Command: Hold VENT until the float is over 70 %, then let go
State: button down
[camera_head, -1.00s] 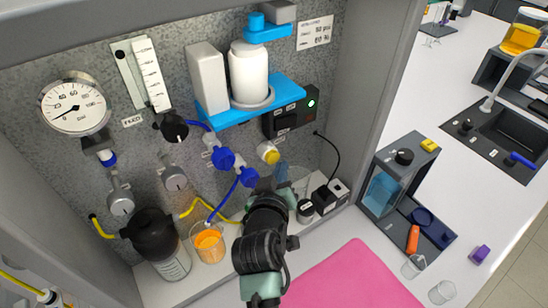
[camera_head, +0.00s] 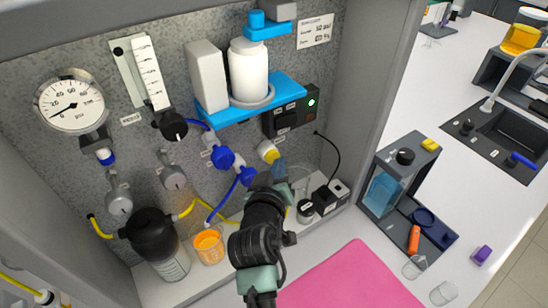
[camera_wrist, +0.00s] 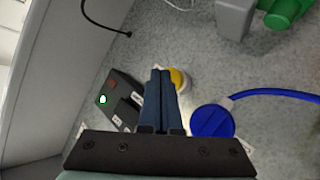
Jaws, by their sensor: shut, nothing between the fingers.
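A yellow-capped round button (camera_head: 268,151) sits on the speckled panel below the dark box; I cannot read a VENT label on it. My gripper (camera_head: 278,166) is just below and to its right, with the fingers near the cap. In the wrist view my gripper (camera_wrist: 160,72) is shut and empty, and the yellow button (camera_wrist: 180,80) is partly hidden behind the fingertips. I cannot tell whether they touch it. A white scaled flow tube (camera_head: 152,75) is at the upper left of the panel; its float is too small to read.
A dark box with a green light (camera_head: 311,102) is above the button. Blue valves (camera_head: 222,158) are close to its left. A beaker of orange liquid (camera_head: 208,248) and a black-topped bottle (camera_head: 155,240) stand below. A pink mat (camera_head: 350,280) lies at the front.

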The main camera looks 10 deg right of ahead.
jog(key=shift+w+a, duration=0.2)
jog(key=shift+w, duration=0.2)
dwell(1.8)
jog(key=shift+s, duration=0.1)
dwell(1.4)
jog(key=shift+s+d+p, duration=0.3)
jog(key=shift+s+d, duration=0.05)
jog(key=shift+s, duration=0.45)
jog(key=s+p, duration=0.1)
jog(key=s+d, duration=0.1)
jog(key=s, duration=0.1)
jog(key=s+d+p, duration=0.1)
jog(key=shift+s+p, duration=0.3)
jog(key=shift+p, duration=0.05)
